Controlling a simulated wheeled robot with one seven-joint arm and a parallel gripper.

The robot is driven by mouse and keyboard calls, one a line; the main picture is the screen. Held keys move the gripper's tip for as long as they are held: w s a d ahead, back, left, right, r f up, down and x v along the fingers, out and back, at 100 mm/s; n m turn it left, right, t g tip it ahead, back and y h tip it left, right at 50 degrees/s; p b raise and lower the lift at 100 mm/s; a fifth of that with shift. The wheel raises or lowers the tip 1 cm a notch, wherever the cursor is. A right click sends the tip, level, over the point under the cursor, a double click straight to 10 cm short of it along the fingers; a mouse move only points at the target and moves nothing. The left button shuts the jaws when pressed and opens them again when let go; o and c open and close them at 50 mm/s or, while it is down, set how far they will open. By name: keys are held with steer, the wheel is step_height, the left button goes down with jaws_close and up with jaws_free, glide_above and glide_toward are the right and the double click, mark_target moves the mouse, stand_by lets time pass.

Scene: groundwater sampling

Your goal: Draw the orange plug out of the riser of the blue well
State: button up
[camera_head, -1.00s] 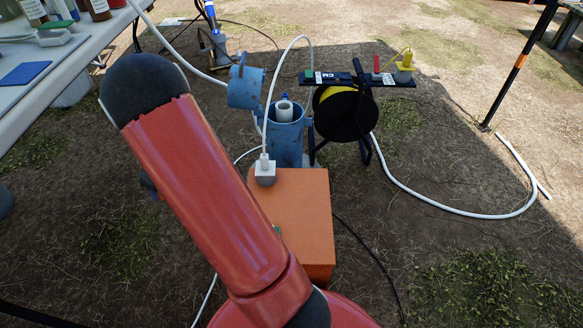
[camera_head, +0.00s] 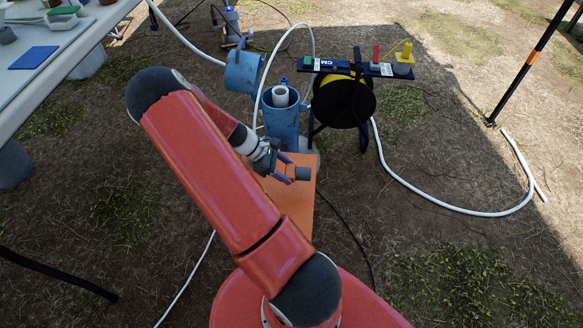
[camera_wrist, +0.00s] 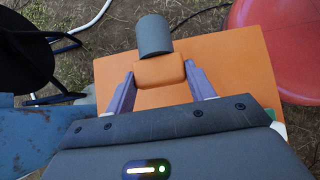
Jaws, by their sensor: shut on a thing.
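The blue well (camera_head: 281,123) stands with its lid (camera_head: 242,72) swung open to the left. Its white riser (camera_head: 280,96) shows an uncovered top with no orange plug in it. My gripper (camera_head: 279,166) is over the orange box, in front of the well. In the wrist view my gripper (camera_wrist: 160,77) is shut on the orange plug (camera_wrist: 160,71), one finger at each side. A dark grey cylindrical end (camera_wrist: 154,36) sticks out beyond the fingers. In the head view that grey end (camera_head: 302,173) points right; the plug's orange part blends with the box.
The orange box (camera_head: 297,205) stands close in front of the well. A cable reel (camera_head: 341,101) with a dark shelf stands to the well's right. A white hose (camera_head: 440,207) curves over the ground. A table (camera_head: 75,45) is at the left. The right foreground is open ground.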

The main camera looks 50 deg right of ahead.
steer(key=shift+s+d, duration=0.1)
steer(key=shift+f+b, duration=2.45)
steer(key=shift+f, duration=0.8)
steer(key=shift+f, duration=0.15)
steer(key=o, duration=0.9)
steer(key=shift+o, duration=0.2)
steer(key=v, duration=0.8)
